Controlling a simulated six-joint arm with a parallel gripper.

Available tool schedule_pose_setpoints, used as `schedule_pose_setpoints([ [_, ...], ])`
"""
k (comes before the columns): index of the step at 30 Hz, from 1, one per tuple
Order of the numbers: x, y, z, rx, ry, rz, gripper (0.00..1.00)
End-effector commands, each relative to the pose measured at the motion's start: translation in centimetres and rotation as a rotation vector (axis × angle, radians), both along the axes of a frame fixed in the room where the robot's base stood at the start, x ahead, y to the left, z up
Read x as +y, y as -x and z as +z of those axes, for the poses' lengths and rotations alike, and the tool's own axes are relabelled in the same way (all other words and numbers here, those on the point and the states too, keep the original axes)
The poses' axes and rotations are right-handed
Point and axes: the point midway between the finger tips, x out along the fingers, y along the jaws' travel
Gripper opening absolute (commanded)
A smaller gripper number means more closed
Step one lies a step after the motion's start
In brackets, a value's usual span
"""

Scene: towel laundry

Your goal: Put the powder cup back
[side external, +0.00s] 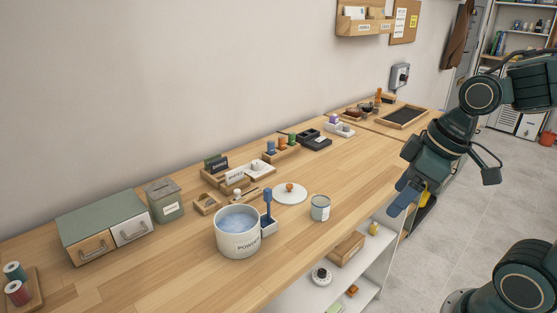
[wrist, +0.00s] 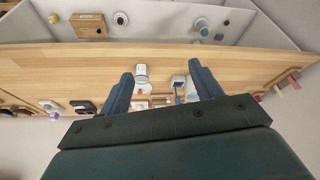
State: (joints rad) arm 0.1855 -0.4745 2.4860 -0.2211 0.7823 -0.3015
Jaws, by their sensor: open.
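A small light cup with a blue-grey band and a label (side external: 320,208), which looks like the powder cup, stands upright on the wooden table near its front edge. It also shows in the wrist view (wrist: 141,75), between my fingers and nearer the left one. A large white tub marked POWDER (side external: 238,243) stands to its left, open, with bluish powder inside. Its round white lid with an orange knob (side external: 290,194) lies behind the cup. My gripper (side external: 401,199) is open and empty, to the right of the cup and apart from it; its fingers also show in the wrist view (wrist: 160,72).
A blue scoop (side external: 267,206) stands upright in a small holder beside the tub. A drawer box (side external: 88,226), a green-grey tin (side external: 165,203) and small wooden holders line the wall side. White shelves (side external: 320,293) lie below the front edge. The table right of the cup is clear.

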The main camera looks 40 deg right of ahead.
Motion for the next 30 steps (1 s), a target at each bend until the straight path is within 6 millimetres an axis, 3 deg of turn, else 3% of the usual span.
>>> schedule_pose_setpoints([
  [6,0.0,2.6,2.5,-0.075,-0.002,-0.17,0.64],
  [12,-0.3,4.0,3.6,-0.112,-0.025,-0.273,0.64],
  [30,-0.4,4.3,3.8,-0.12,-0.033,-0.297,0.64],
])
